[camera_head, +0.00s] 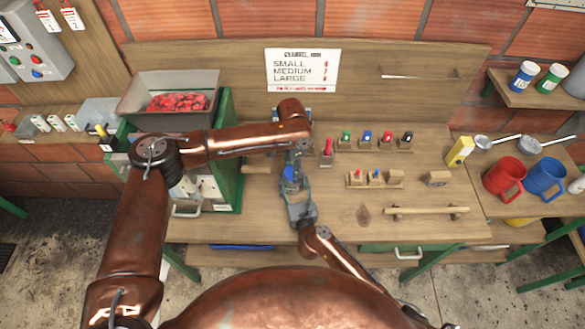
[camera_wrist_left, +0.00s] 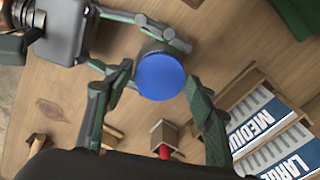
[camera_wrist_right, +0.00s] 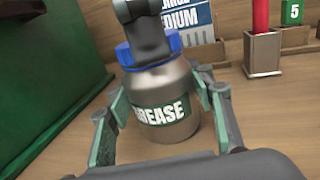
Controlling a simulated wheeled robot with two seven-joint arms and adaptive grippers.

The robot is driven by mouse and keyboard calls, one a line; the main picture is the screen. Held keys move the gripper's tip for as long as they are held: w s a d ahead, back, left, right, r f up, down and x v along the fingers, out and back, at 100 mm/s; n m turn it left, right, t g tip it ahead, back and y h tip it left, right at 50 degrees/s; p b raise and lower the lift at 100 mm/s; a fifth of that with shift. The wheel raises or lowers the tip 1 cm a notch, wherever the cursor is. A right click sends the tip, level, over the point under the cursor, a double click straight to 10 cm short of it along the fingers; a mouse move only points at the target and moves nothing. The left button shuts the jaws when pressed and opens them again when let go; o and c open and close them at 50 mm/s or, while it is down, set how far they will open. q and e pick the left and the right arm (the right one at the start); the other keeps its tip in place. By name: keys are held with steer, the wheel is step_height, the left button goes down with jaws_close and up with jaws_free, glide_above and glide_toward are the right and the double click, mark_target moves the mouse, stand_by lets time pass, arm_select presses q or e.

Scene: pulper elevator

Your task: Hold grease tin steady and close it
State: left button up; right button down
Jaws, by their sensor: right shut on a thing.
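The grease tin (camera_wrist_right: 168,108) is a grey metal jar with a green GREASE label, upright on the wooden bench. Its blue lid (camera_wrist_left: 160,77) is on top; whether it is fully seated cannot be told. The tin also shows small in the head view (camera_head: 291,186). My right gripper (camera_wrist_right: 158,88) is shut on the tin's body, one finger on each side. My left gripper (camera_wrist_left: 159,76) points down from above with its fingers either side of the lid, a narrow gap apparent. In the right wrist view a left finger (camera_wrist_right: 150,42) hides part of the lid.
A green cabinet with a grey hopper (camera_head: 140,105) of red berries stands left. Wooden holders (camera_head: 375,181) with coloured items and a wooden-handled bar (camera_head: 425,211) are right of the tin.

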arm_select(q)
steer(key=c, duration=1)
steer(key=shift+o, duration=0.2)
steer(key=m, duration=0.3)
steer(key=shift+m, duration=0.3)
steer(key=m, duration=0.4)
steer(key=shift+m, duration=0.4)
steer(key=o, duration=1.3)
steer(key=shift+c, duration=0.2)
steer(key=shift+r, duration=2.25)
steer(key=shift+n, duration=0.3)
steer(key=shift+c, duration=0.2)
